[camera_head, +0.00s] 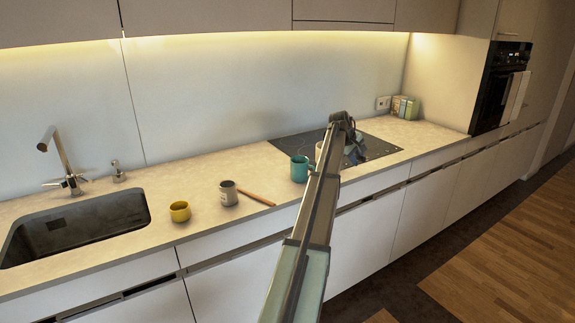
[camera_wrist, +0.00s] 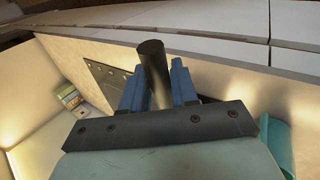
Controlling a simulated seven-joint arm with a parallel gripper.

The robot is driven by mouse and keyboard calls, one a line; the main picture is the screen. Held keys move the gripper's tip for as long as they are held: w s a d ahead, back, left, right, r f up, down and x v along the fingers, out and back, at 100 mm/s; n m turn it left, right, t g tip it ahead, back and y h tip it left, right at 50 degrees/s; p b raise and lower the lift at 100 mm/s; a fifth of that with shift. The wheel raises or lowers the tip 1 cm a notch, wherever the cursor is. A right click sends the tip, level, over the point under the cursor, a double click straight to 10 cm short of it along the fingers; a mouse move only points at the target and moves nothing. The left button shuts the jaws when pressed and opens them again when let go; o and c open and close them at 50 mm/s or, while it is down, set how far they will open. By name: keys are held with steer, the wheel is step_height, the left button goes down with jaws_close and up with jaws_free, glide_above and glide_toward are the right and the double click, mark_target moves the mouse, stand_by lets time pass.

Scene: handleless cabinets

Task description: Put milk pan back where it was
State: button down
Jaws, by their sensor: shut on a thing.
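In the wrist view, my gripper (camera_wrist: 156,78) has its two blue fingers on either side of a dark round handle (camera_wrist: 152,55), likely the milk pan's, and is shut on it. The pan's body cannot be made out in that view. In the head view, my gripper (camera_head: 352,150) is over the black cooktop (camera_head: 376,147), partly hidden by my arm. A pale rounded thing (camera_head: 320,151) shows just left of my arm at the cooktop; I cannot tell whether it is the pan.
A teal mug (camera_head: 301,168) stands just left of my arm. Further left are a grey mug (camera_head: 228,192), a wooden stick (camera_head: 257,197), a yellow mug (camera_head: 180,211) and the sink (camera_head: 75,228). Books (camera_head: 404,107) stand at the back right, near the oven (camera_head: 498,88).

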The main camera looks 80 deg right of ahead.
steer(key=w+a+r+n+t+h, duration=0.1)
steer(key=w+a+r+n, duration=0.15)
steer(key=w, duration=1.15)
steer(key=w+a+r+n+t+h, duration=0.1)
steer(key=w+a+r+n, duration=0.2)
steer(key=w, duration=1.1)
steer(key=shift+m, duration=0.35)
steer(key=shift+a+f, duration=0.2)
steer(key=shift+f, duration=2.15)
steer(key=shift+a+f, duration=0.15)
steer(key=shift+f, duration=2.35)
steer(key=c, duration=0.9)
jaws_free()
steer(key=shift+o, duration=0.2)
steer(key=v, duration=1.2)
steer(key=shift+s+d+r, duration=0.2)
steer(key=shift+s+r, duration=0.1)
steer(key=shift+r, duration=0.05)
